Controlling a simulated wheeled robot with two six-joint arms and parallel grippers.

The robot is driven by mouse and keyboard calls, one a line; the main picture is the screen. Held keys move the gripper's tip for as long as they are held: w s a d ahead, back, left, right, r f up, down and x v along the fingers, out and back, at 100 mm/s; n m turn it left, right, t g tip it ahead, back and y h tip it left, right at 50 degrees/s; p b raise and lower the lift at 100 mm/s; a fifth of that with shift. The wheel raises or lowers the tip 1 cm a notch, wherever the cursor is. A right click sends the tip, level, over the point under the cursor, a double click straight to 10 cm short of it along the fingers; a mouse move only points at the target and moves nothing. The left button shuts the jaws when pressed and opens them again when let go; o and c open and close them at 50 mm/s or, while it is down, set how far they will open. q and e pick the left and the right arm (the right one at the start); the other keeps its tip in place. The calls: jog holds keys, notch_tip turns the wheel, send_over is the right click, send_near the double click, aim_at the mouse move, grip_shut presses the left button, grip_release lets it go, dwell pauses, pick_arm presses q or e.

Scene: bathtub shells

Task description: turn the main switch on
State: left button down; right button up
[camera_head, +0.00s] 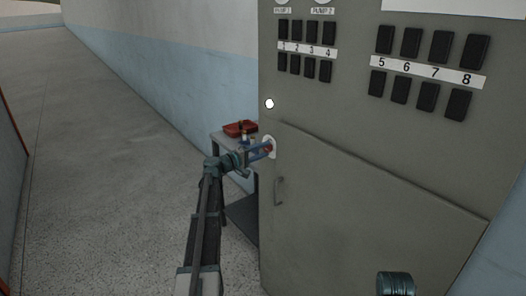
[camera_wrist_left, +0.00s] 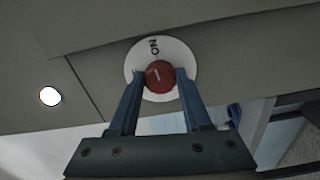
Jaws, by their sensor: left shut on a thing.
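The main switch is a red round knob (camera_wrist_left: 160,77) on a white disc (camera_wrist_left: 134,66) on the grey cabinet. The disc carries the word ON above the knob in the left wrist view. A short pale mark on the knob's face points roughly toward that word. In the head view the white disc (camera_head: 273,142) sits on the cabinet's left side. My left gripper (camera_head: 266,150) is shut on the knob, with one blue finger on each side of it. The fingers hide the knob's edges in the head view.
The cabinet (camera_head: 350,200) bears several black switches numbered 1 to 8. A white round light (camera_head: 269,104) is above the main switch. A door handle (camera_head: 279,191) is below it. A small table with a red tray (camera_head: 240,128) stands behind my left arm. Floor at left is clear.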

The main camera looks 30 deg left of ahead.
pick_arm(q)
jog(key=shift+f+m, duration=0.1)
jog(key=shift+m, duration=0.5)
jog(key=shift+c, duration=1.7)
grip_release()
jog(key=shift+s, duration=0.1)
jog(key=v, duration=1.3)
jog(key=shift+s+a, duration=0.2)
jog(key=shift+s, duration=0.15)
